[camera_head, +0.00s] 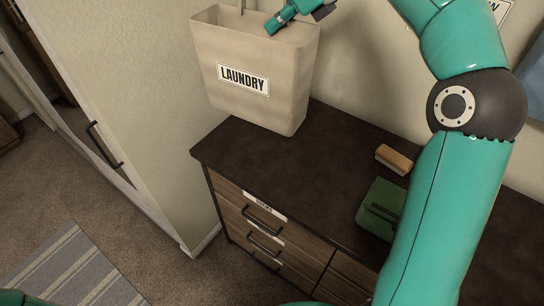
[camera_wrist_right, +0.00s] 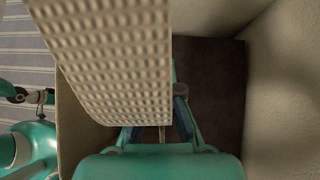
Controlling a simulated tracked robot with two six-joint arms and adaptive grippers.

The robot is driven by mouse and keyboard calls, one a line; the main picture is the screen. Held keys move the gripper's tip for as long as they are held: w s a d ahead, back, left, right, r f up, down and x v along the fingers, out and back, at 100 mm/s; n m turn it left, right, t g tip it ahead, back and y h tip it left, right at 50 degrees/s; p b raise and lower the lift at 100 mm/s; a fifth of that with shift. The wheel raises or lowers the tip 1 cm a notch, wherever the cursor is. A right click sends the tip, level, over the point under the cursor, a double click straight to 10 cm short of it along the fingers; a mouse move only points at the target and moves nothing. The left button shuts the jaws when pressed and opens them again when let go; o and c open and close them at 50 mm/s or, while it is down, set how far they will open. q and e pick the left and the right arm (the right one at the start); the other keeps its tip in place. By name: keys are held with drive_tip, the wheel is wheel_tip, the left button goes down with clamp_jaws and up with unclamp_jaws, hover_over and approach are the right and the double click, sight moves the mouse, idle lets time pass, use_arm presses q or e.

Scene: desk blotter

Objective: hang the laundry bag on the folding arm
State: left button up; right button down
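The laundry bag (camera_head: 243,108) is a tall, open-topped beige bag with a "LAUNDRY" label, upright at the back left of the dark dresser. I cannot tell if its base rests on the top. A handle strap (camera_head: 242,5) rises from its rim and leaves the picture. My right gripper (camera_head: 290,15) is at the bag's upper rim. In the right wrist view, a wide ribbed beige strap (camera_wrist_right: 110,60) covers much of the fingers, so their closure and grip are hidden. I cannot make out the folding arm. My left gripper is not in view.
The dresser top (camera_head: 260,150) carries a brush with a wooden back (camera_head: 394,159) and a green object (camera_head: 380,208) partly behind my right arm. Drawers with handles are below. A wall is behind, a striped rug (camera_head: 75,270) lies on the carpet, and the middle front of the dresser top is clear.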

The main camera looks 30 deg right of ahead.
drive_tip(key=d, duration=0.1)
drive_tip(key=s+d+m, duration=0.1)
drive_tip(key=d, duration=0.1)
drive_tip(key=shift+d+r, duration=0.2)
drive_tip(key=shift+d, duration=0.05)
drive_tip(key=shift+f, duration=0.1)
wheel_tip(320, 180, down, 20)
drive_tip(key=b, duration=0.4)
drive_tip(key=shift+r+b, duration=0.25)
drive_tip(key=shift+b, duration=0.05)
